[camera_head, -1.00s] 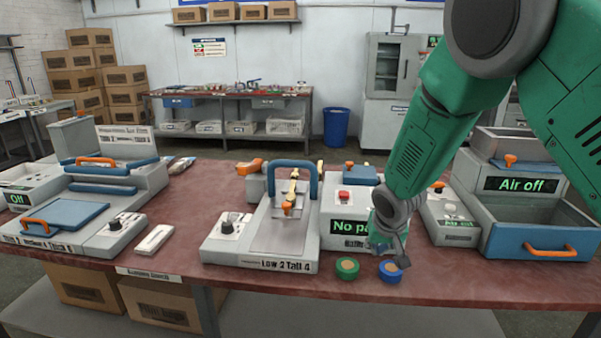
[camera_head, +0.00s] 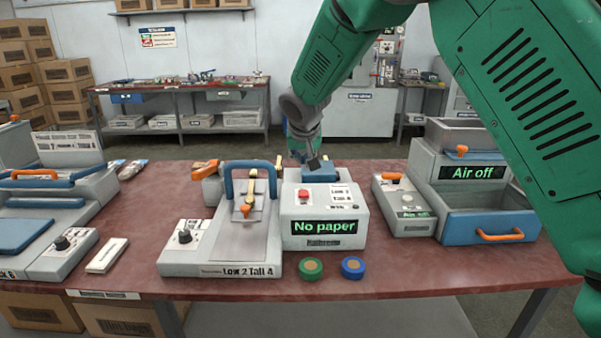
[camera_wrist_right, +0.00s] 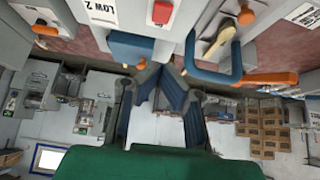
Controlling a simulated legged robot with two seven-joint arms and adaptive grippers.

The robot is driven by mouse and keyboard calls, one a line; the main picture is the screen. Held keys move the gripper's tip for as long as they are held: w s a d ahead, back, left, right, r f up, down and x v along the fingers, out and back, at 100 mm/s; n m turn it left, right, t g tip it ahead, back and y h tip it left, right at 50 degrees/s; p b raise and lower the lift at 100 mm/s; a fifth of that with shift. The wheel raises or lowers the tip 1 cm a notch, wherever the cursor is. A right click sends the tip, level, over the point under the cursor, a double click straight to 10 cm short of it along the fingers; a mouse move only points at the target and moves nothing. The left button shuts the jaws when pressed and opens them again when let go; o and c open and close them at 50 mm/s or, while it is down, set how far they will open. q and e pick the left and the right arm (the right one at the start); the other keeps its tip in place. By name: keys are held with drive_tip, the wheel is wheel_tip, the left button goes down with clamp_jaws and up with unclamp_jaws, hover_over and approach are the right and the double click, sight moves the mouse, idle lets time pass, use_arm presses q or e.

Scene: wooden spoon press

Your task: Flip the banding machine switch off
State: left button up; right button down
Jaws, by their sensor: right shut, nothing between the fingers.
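The machine with a green "No paper" display, which I take to be the banding machine (camera_head: 296,225), stands mid-table. It has a red button or switch (camera_head: 303,196) on top and a blue block (camera_head: 319,174) at its back. In the right wrist view, the red part (camera_wrist_right: 162,12) and blue block (camera_wrist_right: 131,48) show beyond the fingertips. My right gripper (camera_head: 312,162) is shut and empty at the back of this machine, near the blue block; I cannot tell whether they touch. The gripper also shows in the wrist view (camera_wrist_right: 171,72). My left gripper is out of view.
Left of the machine stands a press with a blue handle (camera_head: 229,185). At right are a small box with an orange knob (camera_head: 392,178) and an "Air off" unit (camera_head: 474,172). A green roll (camera_head: 311,268) and a blue roll (camera_head: 353,267) lie in front.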

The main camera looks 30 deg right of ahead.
hover_over(303, 193)
drive_tip(key=f, duration=0.7)
drive_tip(key=shift+s+f, duration=0.25)
wheel_tip(303, 193, down, 2)
drive_tip(key=shift+s+a+f, duration=0.1)
drive_tip(key=shift+f, duration=0.15)
drive_tip(key=shift+s+a+f, duration=0.15)
drive_tip(key=shift+a+f, duration=0.15)
drive_tip(key=shift+f, duration=0.35)
drive_tip(key=shift+s+f, duration=0.15)
drive_tip(key=shift+f, duration=0.25)
drive_tip(key=shift+d+r, duration=0.1)
drive_tip(key=shift+r, duration=0.1)
